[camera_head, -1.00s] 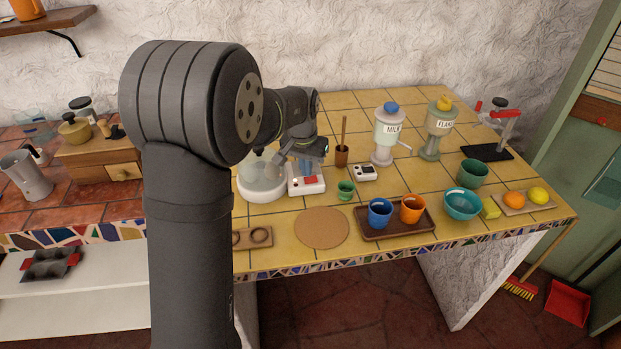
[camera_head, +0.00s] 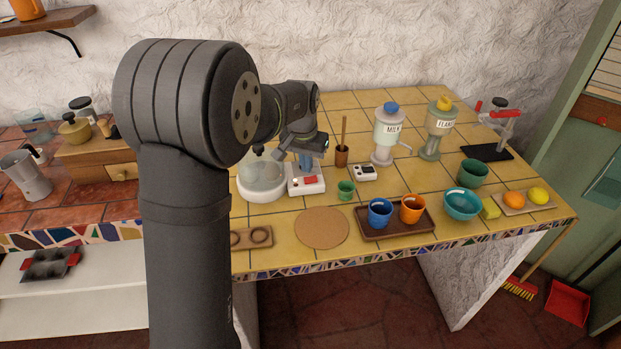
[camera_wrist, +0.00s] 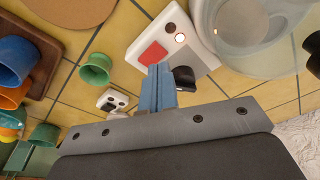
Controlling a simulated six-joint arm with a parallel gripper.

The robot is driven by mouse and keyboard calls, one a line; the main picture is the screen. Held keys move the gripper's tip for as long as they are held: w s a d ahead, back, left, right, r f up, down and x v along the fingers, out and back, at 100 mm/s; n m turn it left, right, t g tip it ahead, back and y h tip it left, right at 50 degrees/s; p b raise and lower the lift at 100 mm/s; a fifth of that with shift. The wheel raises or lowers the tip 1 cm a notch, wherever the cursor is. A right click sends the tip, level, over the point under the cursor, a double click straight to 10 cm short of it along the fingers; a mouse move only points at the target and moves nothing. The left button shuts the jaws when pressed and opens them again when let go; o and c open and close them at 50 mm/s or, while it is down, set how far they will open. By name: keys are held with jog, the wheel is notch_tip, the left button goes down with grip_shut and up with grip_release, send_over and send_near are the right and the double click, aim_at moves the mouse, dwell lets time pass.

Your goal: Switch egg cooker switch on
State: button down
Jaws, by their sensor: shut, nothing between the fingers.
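The egg cooker (camera_head: 262,185) is a round white base with a clear dome at the back left of the yellow counter; it shows at the top right of the wrist view (camera_wrist: 255,30). Beside it is a white control box (camera_head: 306,188) with a red square pad (camera_wrist: 152,53), a glowing round light (camera_wrist: 180,38) and a black switch knob (camera_wrist: 184,77) on its edge. My gripper (camera_wrist: 158,70) is shut and empty, with its blue-grey fingers over the box between pad and knob. I cannot tell whether it touches the knob.
A small white device (camera_head: 365,173), a green cup (camera_head: 345,190) and a brown pot with a stick (camera_head: 341,156) stand right of the box. A tray (camera_head: 395,232) holds a blue and an orange cup. A round cork mat (camera_head: 322,228) lies in front.

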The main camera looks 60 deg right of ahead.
aim_at(306, 180)
notch_tip(306, 180, up, 6)
jog(key=shift+f, duration=0.2)
dwell(0.4)
notch_tip(306, 180, down, 7)
jog(key=shift+r, duration=0.75)
